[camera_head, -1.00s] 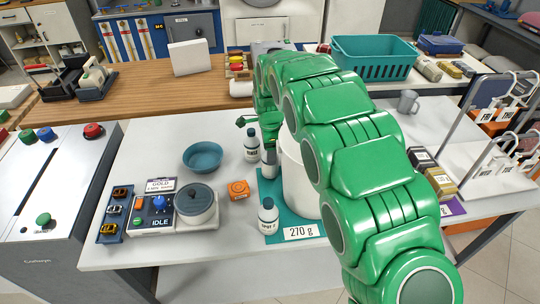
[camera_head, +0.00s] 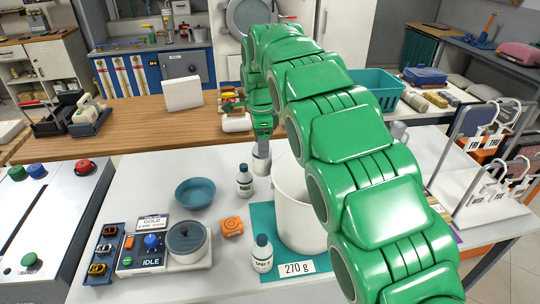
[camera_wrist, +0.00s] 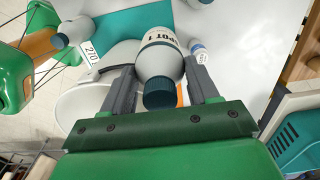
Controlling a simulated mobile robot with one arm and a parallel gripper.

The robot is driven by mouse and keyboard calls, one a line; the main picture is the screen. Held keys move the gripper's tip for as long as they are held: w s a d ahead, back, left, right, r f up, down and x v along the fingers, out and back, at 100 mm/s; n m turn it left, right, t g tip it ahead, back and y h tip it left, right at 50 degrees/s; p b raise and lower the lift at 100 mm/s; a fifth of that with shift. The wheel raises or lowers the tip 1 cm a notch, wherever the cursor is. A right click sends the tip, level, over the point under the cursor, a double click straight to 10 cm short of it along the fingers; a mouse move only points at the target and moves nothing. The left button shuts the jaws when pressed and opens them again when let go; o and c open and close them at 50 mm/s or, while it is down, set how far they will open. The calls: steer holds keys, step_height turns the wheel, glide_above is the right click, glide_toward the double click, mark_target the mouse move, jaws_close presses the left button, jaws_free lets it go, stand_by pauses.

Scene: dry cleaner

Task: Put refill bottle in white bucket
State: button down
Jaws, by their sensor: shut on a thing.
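A white bottle with a dark teal cap (camera_wrist: 160,58) is between my gripper's two fingers (camera_wrist: 162,80); its label seems to read "SPOT 1". In the head view my gripper (camera_head: 262,142) points down, shut on this bottle (camera_head: 261,164), which is upright just behind and left of the white bucket (camera_head: 290,208). The bottle seems raised off the table. The white bucket stands on a teal mat; my arm hides its right part. The bucket also shows at the left in the wrist view (camera_wrist: 80,100), partly behind a finger.
A "RINSE" bottle (camera_head: 244,184) stands left of the held one, and another labelled bottle (camera_head: 262,256) stands on the mat's front left. A "270 g" sign (camera_head: 294,268), orange block (camera_head: 232,227), teal bowl (camera_head: 195,192) and control unit (camera_head: 152,242) are nearby.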

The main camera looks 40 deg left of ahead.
steer(key=s+d+r+m, duration=0.25)
steer(key=s+r, duration=0.25)
steer(key=r, duration=0.3)
steer(key=w+d+r+m, duration=0.2)
steer(key=w+d, duration=0.2)
steer(key=d, duration=0.1)
steer(key=w+d+f+n, duration=0.1)
steer(key=d+f+n, duration=0.3)
steer(key=f, duration=0.9)
steer(key=w+d+f+n, duration=0.1)
steer(key=d+f+n, duration=0.4)
steer(key=f, duration=0.9)
steer(key=shift+w, duration=0.15)
steer(key=shift+d, duration=0.1)
steer(key=shift+c, duration=1.4)
jaws_free()
step_height(320, 180, up, 12)
